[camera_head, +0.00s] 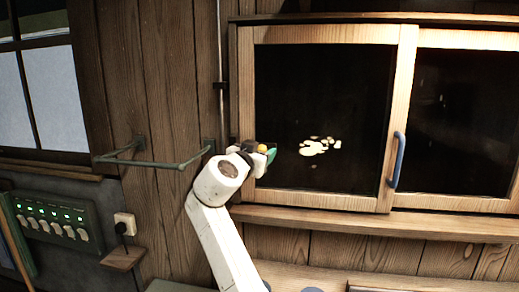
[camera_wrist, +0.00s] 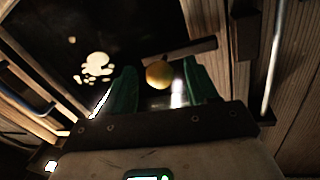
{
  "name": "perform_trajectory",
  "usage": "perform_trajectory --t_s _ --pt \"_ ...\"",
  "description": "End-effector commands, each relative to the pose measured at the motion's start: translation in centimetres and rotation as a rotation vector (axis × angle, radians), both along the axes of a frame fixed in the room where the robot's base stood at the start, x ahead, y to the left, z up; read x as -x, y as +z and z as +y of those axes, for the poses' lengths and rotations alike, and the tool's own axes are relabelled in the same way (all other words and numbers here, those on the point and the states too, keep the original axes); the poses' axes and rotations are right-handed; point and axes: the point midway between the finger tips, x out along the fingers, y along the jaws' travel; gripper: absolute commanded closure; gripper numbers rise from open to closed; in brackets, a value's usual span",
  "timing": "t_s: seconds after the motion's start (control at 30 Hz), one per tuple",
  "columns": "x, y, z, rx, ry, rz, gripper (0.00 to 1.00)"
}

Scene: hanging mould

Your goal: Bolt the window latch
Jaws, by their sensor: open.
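The window (camera_head: 320,118) has a wooden frame and dark panes. A blue handle (camera_head: 397,160) stands upright on its middle stile. A yellow round knob (camera_head: 262,148) is at the window's left frame, at my gripper; I take it for the latch's knob. My gripper (camera_head: 268,160) has green fingers and is open. In the wrist view the knob (camera_wrist: 158,74) shows between the two spread fingers of my gripper (camera_wrist: 162,88). A dark bar (camera_wrist: 180,51) lies behind the knob. Whether a finger touches the knob, and the latch's bolt position, I cannot tell.
Pale patches (camera_head: 318,147) show on the dark left pane. A thin vertical rod (camera_head: 220,70) runs beside the frame. A green rail (camera_head: 150,162) juts from the wall at left. A wooden sill (camera_head: 380,222) runs below the window. A switch box (camera_head: 58,220) is at lower left.

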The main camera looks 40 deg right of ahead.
Motion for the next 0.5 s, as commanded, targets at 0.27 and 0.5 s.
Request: perform_trajectory --t_s 0.27,0.5 --pt "-0.01 -0.01 -0.04 0.0 0.0 0.0 0.46" --pt "0.0 -0.01 -0.02 0.0 0.0 0.0 0.69"
